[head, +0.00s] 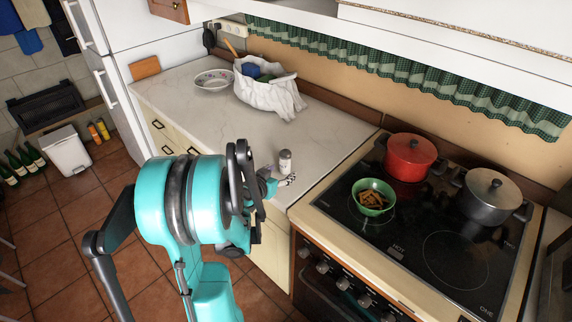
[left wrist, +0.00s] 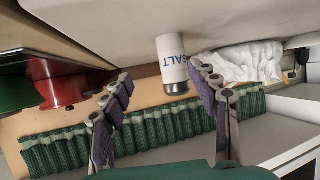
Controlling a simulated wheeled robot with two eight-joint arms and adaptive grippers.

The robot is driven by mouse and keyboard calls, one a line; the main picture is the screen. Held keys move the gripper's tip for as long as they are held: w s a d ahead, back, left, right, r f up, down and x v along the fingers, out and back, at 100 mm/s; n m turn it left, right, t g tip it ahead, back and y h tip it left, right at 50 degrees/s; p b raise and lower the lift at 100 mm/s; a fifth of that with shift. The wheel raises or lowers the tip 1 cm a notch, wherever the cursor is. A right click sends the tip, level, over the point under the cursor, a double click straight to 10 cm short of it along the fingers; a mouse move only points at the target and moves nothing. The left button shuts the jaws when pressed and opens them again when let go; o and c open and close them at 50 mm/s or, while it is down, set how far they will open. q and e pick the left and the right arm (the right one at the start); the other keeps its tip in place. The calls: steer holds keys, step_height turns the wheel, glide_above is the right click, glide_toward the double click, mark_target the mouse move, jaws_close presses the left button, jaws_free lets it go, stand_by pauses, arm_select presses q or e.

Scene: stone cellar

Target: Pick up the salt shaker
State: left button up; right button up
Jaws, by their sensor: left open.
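The salt shaker (head: 285,161) stands upright on the pale marble counter (head: 235,125), near its right end beside the stove. It is white with a dark metal cap. In the left wrist view the salt shaker (left wrist: 172,62) shows the letters "SALT" and lies ahead of the fingers, closer to the right-hand finger. My left gripper (head: 282,183) is at the counter's front edge, just in front of the shaker; my own arm partly hides it. In the left wrist view my left gripper (left wrist: 162,108) is open, with nothing between its fingers. My right gripper is not in view.
A stove (head: 440,250) to the right bears a red pot (head: 410,158), a grey pot (head: 488,196) and a green bowl (head: 373,197) of brown pieces. A cloth-lined basket (head: 268,95) and a patterned bowl (head: 213,80) stand farther back. Counter around the shaker is clear.

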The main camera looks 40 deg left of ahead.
mark_target(283, 166)
arm_select(q)
steer(key=shift+a+f, duration=0.3)
steer(key=shift+a, duration=0.35)
steer(key=shift+w+a+f, duration=0.15)
steer(key=shift+w+a, duration=0.05)
steer(key=b+x, duration=0.3)
steer(key=x, duration=0.4)
steer(key=shift+a, duration=0.15)
steer(key=shift+r, duration=0.25)
steer(key=c, duration=0.3)
jaws_close()
